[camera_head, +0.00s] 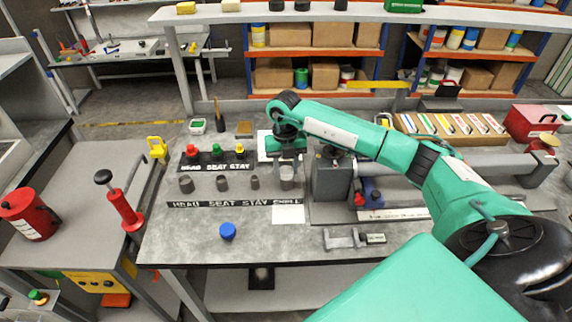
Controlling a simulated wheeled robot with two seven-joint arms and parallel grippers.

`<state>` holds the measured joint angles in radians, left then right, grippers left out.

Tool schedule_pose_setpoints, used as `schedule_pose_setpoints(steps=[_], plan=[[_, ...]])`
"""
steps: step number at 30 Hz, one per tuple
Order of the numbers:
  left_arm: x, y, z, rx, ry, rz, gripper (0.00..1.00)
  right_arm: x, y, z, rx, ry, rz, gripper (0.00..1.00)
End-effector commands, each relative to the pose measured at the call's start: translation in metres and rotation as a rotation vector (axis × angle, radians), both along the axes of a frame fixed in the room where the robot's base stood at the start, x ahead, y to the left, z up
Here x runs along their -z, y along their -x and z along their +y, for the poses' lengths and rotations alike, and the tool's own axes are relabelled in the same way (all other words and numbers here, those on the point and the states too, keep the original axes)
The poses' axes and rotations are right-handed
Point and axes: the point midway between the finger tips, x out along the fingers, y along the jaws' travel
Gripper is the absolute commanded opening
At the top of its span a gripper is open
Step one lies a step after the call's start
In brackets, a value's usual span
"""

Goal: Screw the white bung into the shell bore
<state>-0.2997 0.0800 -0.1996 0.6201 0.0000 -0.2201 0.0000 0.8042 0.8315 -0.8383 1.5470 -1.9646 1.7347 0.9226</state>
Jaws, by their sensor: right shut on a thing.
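My right arm reaches in from the right, and its gripper (287,165) points down over the bench above the shell (287,181), a short grey cylinder at the right end of the front row. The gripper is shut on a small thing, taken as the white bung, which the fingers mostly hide. I cannot tell whether the bung touches the bore. Red (190,151), green (215,151) and yellow (239,151) bungs stand in the back row by the label strip. My left gripper is not in view.
Other grey cylinders (222,183) stand left of the shell. A blue cap (228,231), a white sheet (288,215) and a caliper-like tool (345,239) lie in front. A grey block (331,178) stands close right of the shell. The bench's front left is clear.

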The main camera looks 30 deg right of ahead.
Motion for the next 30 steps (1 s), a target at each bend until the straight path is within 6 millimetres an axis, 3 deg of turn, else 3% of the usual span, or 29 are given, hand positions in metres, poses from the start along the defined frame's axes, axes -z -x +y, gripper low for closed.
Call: schedule_pose_setpoints(steps=[11, 21, 30], plan=[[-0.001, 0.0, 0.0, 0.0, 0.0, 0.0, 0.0, 0.0, 0.0, 0.0, 0.037, 0.0, 0.0, 0.2], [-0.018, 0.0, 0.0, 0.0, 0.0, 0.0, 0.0, -0.002, 0.0, -0.001, 0.366, 0.0, 0.0, 0.2], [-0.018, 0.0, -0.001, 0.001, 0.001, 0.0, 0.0, 0.0, 0.0, -0.001, 0.43, 0.001, -0.001, 0.2]])
